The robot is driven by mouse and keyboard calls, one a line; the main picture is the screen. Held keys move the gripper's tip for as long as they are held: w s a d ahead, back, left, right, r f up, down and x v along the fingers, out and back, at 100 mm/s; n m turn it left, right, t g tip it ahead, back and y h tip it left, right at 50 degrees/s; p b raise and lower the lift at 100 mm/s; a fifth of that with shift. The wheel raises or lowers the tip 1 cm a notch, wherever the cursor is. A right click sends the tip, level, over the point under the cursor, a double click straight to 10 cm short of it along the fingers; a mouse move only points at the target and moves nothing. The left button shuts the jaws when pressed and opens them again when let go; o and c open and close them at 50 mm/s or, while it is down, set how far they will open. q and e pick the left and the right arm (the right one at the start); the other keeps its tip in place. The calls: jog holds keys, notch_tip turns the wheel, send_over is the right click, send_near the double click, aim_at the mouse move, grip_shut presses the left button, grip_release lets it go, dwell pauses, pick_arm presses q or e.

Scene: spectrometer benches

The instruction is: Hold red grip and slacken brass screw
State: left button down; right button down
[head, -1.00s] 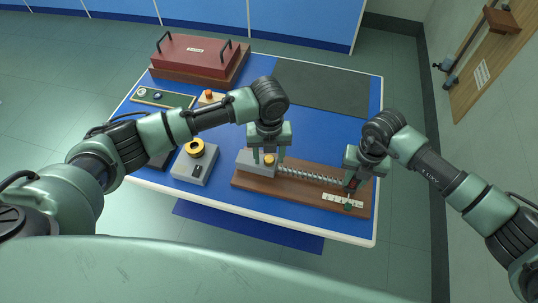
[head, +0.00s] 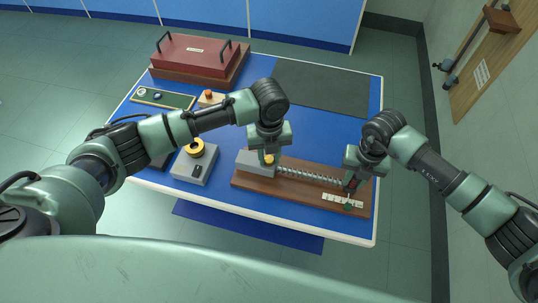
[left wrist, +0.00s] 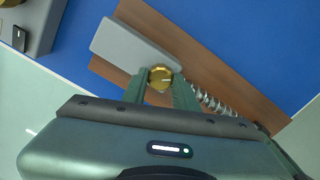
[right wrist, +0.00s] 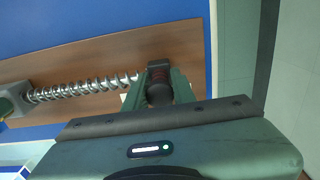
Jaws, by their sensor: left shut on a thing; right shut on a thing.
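The brass screw (left wrist: 160,78) sits on a grey block (left wrist: 125,45) at the left end of a brown wooden board (head: 238,180). My left gripper (left wrist: 158,88) is shut on the brass screw from above; the screw also shows in the head view (head: 268,160). A coiled spring (head: 310,177) runs along the board from the block to the red grip (head: 352,184). My right gripper (right wrist: 157,92) is shut on the red grip, which looks dark in the right wrist view (right wrist: 158,72). A white scale strip with a green pointer (head: 346,203) lies in front of the grip.
On the blue table stand a grey box with a yellow ring (head: 195,165), a small box with an orange button (head: 209,98), a green-bordered tray (head: 175,101) and a red case (head: 195,55). A dark mat (head: 322,88) lies clear at the back right.

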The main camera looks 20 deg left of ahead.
aim_at(269, 159)
pick_arm(q)
jog(key=n, duration=0.5)
pick_arm(e)
jog(key=shift+w+d, duration=0.1)
jog(key=shift+d, duration=0.05)
pick_arm(q)
jog(key=shift+w+n, duration=0.1)
jog(key=shift+n, duration=1.7)
jog(key=shift+r, duration=0.1)
jog(key=c, duration=1.1)
grip_release()
notch_tip(269, 159, up, 12)
